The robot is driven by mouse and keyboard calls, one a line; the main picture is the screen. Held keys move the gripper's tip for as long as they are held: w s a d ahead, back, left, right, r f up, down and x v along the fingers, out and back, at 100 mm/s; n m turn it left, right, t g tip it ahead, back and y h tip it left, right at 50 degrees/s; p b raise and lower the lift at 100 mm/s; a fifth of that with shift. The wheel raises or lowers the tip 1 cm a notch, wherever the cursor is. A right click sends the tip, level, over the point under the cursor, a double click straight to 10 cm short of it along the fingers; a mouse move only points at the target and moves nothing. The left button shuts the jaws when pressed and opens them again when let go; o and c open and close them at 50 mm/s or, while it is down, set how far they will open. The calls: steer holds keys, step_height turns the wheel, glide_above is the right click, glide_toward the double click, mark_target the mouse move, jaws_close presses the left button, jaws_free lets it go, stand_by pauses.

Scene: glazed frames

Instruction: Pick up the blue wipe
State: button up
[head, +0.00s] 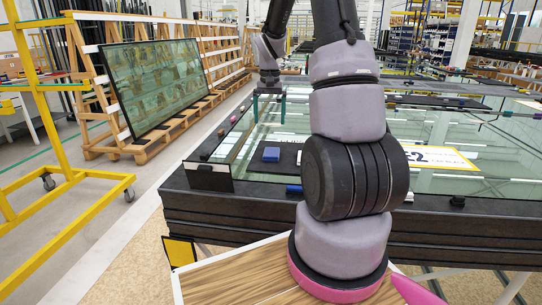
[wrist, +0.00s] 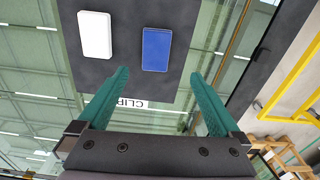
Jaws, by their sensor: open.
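The blue wipe (wrist: 157,50) is a flat blue rectangle lying on a dark grey mat (wrist: 120,85) in the wrist view. In the head view the blue wipe (head: 271,154) lies on the mat over the glass table, left of my arm. My gripper (wrist: 160,76) is open and empty, its two teal fingers apart. The wipe appears just beyond the fingertips, roughly in line with the gap between them. In the head view my gripper (head: 268,104) hangs farther back than the wipe, fingers pointing down.
A white block (wrist: 95,35) lies beside the wipe on the mat. A second blue item (head: 293,189) sits at the table's near edge. A small black panel (head: 208,177) stands at the near left corner. A yellow rack (head: 50,150) stands left across an open aisle.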

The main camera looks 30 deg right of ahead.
glide_above(272, 152)
steer(key=f, duration=0.7)
steer(key=shift+w+a+f, duration=0.1)
steer(key=shift+w+f, duration=0.15)
steer(key=shift+f, duration=2.8)
steer(key=shift+c, duration=0.3)
steer(key=c, duration=1.2)
step_height(272, 152, up, 10)
